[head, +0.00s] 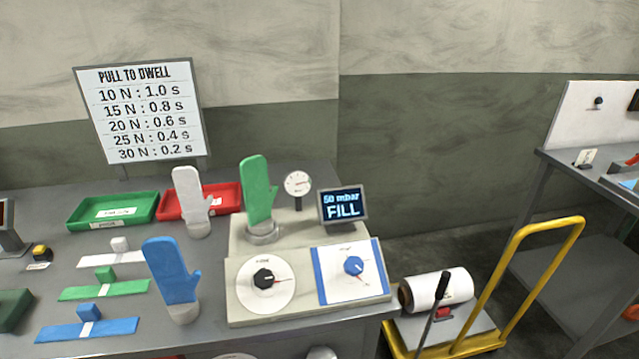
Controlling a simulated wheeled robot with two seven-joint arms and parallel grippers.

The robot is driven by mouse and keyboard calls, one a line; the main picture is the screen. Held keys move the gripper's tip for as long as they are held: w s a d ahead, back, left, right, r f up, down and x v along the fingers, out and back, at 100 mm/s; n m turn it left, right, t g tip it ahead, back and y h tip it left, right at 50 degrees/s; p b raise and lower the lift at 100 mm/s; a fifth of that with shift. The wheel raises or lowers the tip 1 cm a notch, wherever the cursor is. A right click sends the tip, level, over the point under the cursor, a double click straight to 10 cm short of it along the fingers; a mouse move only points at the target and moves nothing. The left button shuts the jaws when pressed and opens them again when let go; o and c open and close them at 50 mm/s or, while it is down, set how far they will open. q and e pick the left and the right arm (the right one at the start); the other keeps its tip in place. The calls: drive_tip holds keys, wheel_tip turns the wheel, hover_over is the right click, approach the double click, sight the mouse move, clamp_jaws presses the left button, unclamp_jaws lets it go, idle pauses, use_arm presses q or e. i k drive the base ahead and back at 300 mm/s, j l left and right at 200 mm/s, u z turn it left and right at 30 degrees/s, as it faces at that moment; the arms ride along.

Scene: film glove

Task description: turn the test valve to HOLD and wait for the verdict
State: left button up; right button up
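The test unit (238,309) is a pale box on the bench with two knobs on its sloped front. The display (343,205) reads "50 mbar FILL". A green glove form (258,190) stands upright on the unit, beside a round gauge (298,183). Neither gripper is in view.
A blue glove form (172,272) and a white one (190,197) stand left of the unit. Green (115,210) and red (228,198) trays lie behind. A sign (142,110) stands at the back. A yellow cart (500,270) with a roll stands right of the bench (215,338).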

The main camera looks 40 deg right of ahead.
sight(353, 266)
drive_tip(key=z, duration=1.3)
